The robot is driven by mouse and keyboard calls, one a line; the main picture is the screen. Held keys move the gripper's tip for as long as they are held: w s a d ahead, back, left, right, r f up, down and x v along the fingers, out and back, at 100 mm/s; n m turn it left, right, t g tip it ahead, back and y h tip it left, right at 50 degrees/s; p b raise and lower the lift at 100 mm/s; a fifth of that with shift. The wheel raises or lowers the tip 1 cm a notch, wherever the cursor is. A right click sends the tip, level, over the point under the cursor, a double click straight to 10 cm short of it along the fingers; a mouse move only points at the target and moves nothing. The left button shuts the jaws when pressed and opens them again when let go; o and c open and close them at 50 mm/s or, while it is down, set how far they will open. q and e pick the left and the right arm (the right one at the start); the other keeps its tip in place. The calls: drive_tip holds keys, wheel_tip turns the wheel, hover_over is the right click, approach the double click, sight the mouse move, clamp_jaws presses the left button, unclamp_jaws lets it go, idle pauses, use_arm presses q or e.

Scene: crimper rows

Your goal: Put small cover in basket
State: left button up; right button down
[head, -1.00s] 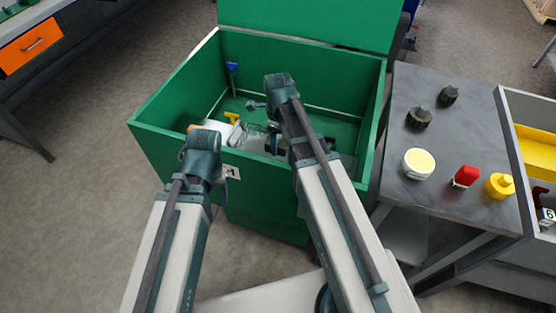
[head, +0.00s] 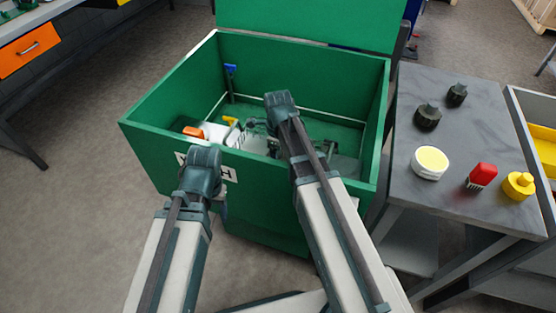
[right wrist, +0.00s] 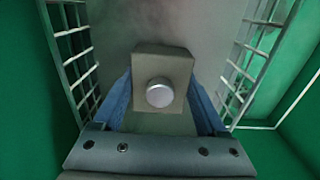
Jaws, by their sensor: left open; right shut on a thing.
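My right gripper (right wrist: 160,82) is shut on a grey block-shaped piece with a round silver knob (right wrist: 160,96), which seems to be the small cover. In the right wrist view it is held between the blue fingers, with the white wire walls of the basket (right wrist: 78,62) on both sides. In the head view the basket (head: 262,143) shows partly inside the green chest, and my right arm hides the held piece. My left gripper (head: 219,200) is open, in front of the chest's front wall, and mostly hidden by its own wrist.
The green chest (head: 155,135) has high walls and a raised lid (head: 310,22). Inside are a blue-topped tool (head: 231,70), a yellow part (head: 230,120) and an orange part (head: 193,131). A grey table (head: 445,160) at right holds several knobs and caps.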

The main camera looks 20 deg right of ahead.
unclamp_jaws()
drive_tip(key=shift+f, duration=0.1)
wheel_tip(320, 180, up, 12)
drive_tip(key=p, duration=1.2)
drive_tip(key=shift+r, duration=0.2)
